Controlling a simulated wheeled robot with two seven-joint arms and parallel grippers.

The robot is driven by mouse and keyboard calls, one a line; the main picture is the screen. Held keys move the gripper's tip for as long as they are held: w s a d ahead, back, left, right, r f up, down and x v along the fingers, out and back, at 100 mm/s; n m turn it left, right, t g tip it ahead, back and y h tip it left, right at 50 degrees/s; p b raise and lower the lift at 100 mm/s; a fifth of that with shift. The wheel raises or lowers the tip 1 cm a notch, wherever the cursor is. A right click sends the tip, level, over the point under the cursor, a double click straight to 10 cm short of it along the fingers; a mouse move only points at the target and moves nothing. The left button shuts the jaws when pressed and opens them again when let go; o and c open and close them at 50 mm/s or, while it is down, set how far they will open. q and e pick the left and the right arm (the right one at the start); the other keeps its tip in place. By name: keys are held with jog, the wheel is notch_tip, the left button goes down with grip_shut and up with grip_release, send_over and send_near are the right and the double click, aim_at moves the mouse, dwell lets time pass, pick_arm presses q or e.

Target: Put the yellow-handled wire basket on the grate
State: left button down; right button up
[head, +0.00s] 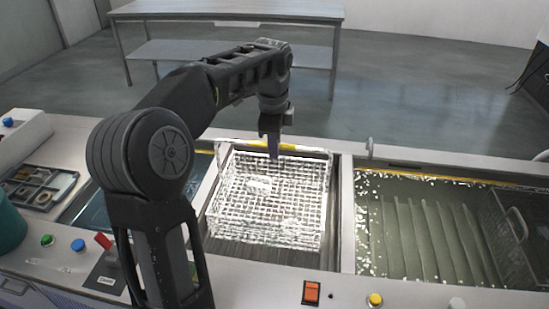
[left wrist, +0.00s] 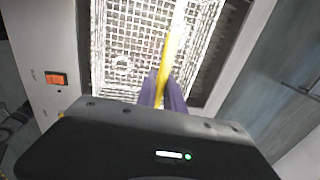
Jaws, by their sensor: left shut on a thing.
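The white wire basket (head: 268,198) is in the middle bay of the counter in the head view, over the dark slatted grate (head: 255,253). I cannot tell whether it rests on the grate or hangs just above it. Its yellow handle (head: 287,146) is at the basket's far side. My left gripper (head: 273,150) comes down on that handle and is shut on it. In the left wrist view the purple fingers (left wrist: 164,92) pinch the yellow handle (left wrist: 175,45), with the basket mesh (left wrist: 130,40) beyond. My right gripper is not in view.
Right of the basket is a liquid-filled tank (head: 420,235) with a second wire basket (head: 510,225) at its right. A bluish tank (head: 95,208) lies to the left. An orange switch (head: 312,292) and coloured buttons line the front edge. A metal table (head: 225,12) stands behind.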

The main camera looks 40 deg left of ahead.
pick_arm(q)
jog(key=shift+f, duration=1.85)
jog(key=c, duration=1.5)
grip_release()
jog(key=shift+o, duration=0.2)
notch_tip(320, 180, up, 12)
jog(key=s+d+p, duration=0.1)
jog(key=s+p, duration=0.1)
jog(key=shift+p, duration=0.35)
jog(key=shift+f, duration=0.1)
